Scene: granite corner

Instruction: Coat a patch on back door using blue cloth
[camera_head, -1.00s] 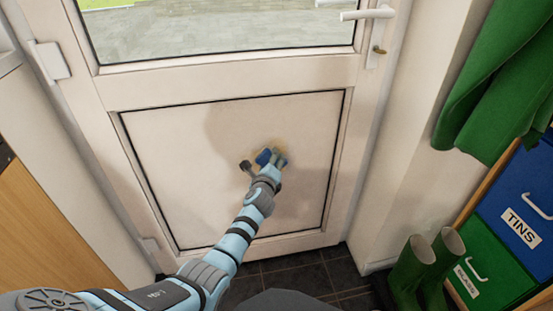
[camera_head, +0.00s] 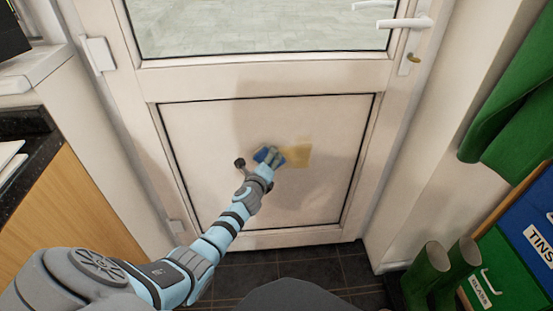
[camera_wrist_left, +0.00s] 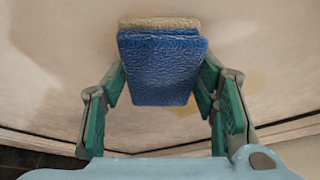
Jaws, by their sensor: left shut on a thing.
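The white back door (camera_head: 210,135) has a lower panel with a yellowish-tan patch (camera_head: 298,153) near its middle. My left gripper (camera_head: 268,160) is at the panel, just left of most of the visible patch. It is shut on the blue cloth (camera_head: 262,154), which looks like a folded pad. In the left wrist view, the blue cloth (camera_wrist_left: 160,70) sits between the green-padded fingers of my left gripper (camera_wrist_left: 160,95), with a tan layer along its far edge. A faint yellowish smear shows beside it on the door. My right gripper is not in view.
A door handle (camera_head: 405,23) is at the upper right. Green boots (camera_head: 438,275) and blue and green bins (camera_head: 530,235) stand at the right. A green garment (camera_head: 515,115) hangs above them. A wooden cabinet (camera_head: 75,200) is at the left.

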